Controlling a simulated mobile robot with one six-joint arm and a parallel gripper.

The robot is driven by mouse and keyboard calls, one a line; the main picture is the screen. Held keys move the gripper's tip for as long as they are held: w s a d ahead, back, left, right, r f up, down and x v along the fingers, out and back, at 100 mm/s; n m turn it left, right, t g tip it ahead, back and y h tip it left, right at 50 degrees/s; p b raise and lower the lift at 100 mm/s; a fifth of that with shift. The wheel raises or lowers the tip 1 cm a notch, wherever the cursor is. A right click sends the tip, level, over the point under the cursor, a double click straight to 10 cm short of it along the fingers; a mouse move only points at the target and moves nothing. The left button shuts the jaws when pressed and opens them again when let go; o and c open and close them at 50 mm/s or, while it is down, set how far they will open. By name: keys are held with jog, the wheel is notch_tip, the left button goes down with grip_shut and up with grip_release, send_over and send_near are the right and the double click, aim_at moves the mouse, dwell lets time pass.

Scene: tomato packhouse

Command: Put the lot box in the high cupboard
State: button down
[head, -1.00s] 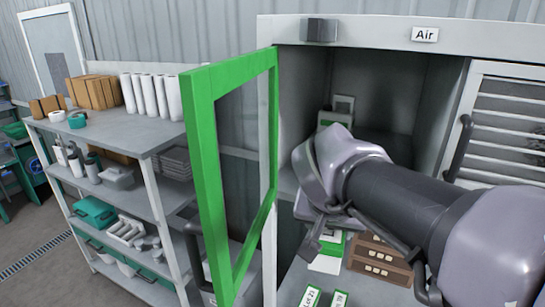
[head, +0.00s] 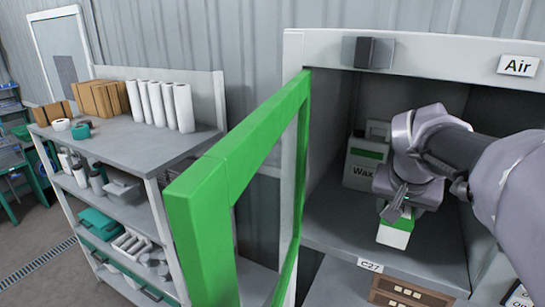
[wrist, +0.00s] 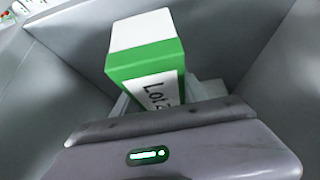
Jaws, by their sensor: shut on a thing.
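The lot box (head: 395,234), white with a green band and lettering starting "Lot", hangs upright below my gripper (head: 398,212), which is shut on it. In the wrist view the lot box (wrist: 145,62) fills the upper middle, its lettered face towards the camera. The box is inside the open cupboard compartment, above the grey shelf (head: 335,222) whose front edge is labelled C27. I cannot tell whether its base touches the shelf. My gripper's fingers are partly hidden.
A white and green container marked Wax (head: 365,165) stands at the back, left of my gripper. The green-framed door (head: 215,175) is swung open at the left. Brown crates (head: 410,293) sit below the shelf. Bare shelf shows left of the box.

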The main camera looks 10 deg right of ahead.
aim_at(408, 211)
jog(key=shift+w+d, duration=0.25)
jog(key=shift+d, duration=0.3)
jog(key=shift+w+d, duration=0.25)
jog(key=shift+d, duration=0.3)
jog(key=f, duration=0.1)
jog(key=f+b, duration=0.2)
jog(key=f, duration=0.1)
jog(key=shift+d+f, duration=0.1)
jog(key=shift+d, duration=0.2)
jog(key=shift+w+r, duration=0.1)
jog(key=shift+r, duration=0.1)
jog(key=c, duration=0.6)
grip_release()
jog(key=shift+f, duration=0.1)
jog(key=shift+r, duration=0.2)
jog(key=v, duration=1.2)
